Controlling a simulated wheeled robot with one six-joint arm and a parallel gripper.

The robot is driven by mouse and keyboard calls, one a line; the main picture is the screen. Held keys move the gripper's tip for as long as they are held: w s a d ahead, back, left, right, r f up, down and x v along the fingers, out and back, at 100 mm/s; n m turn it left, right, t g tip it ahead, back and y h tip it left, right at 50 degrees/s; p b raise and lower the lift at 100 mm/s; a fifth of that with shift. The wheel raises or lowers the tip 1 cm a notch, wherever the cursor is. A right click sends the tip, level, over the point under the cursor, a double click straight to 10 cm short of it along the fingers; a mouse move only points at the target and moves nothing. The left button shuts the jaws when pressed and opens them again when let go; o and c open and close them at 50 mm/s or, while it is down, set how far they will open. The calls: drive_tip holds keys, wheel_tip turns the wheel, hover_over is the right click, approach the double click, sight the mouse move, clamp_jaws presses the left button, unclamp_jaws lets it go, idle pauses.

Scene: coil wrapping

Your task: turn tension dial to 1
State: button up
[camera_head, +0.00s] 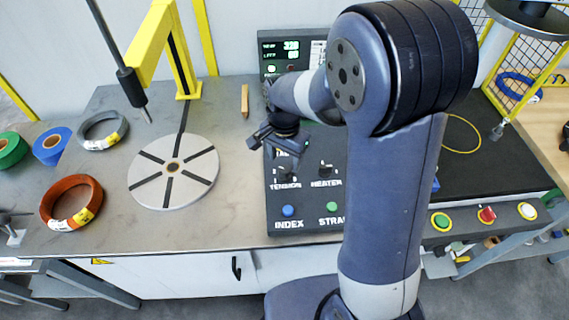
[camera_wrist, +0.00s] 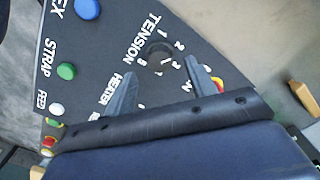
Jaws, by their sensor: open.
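The tension dial (camera_wrist: 160,58) is a round black knob on the dark control panel, with white numbers around it and the white word TENSION beside it. In the wrist view it lies between the two fingers of my open gripper (camera_wrist: 161,68), near their tips. I cannot tell whether the fingers touch it, nor which number it points to. In the head view my gripper (camera_head: 281,150) is over the panel just above the TENSION label, and hides most of the dial.
The heater dial (camera_head: 325,170) is close to the right of my gripper. A blue INDEX button (camera_head: 288,211) and a green STRAP button (camera_head: 332,207) are below. A grey slotted turntable (camera_head: 150,185) and an orange coil (camera_head: 93,190) stand to the left.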

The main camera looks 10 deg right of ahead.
sight(284, 168)
drive_tip(key=shift+f, duration=1.75)
drive_tip(key=shift+c, duration=0.5)
drive_tip(key=c, duration=0.9)
drive_tip(key=shift+o, duration=0.2)
drive_tip(key=shift+n, duration=0.3)
drive_tip(key=n+b, duration=0.1)
drive_tip(key=n, duration=0.4)
drive_tip(key=n+b, duration=0.1)
drive_tip(key=n, duration=0.5)
drive_tip(key=shift+n, duration=0.3)
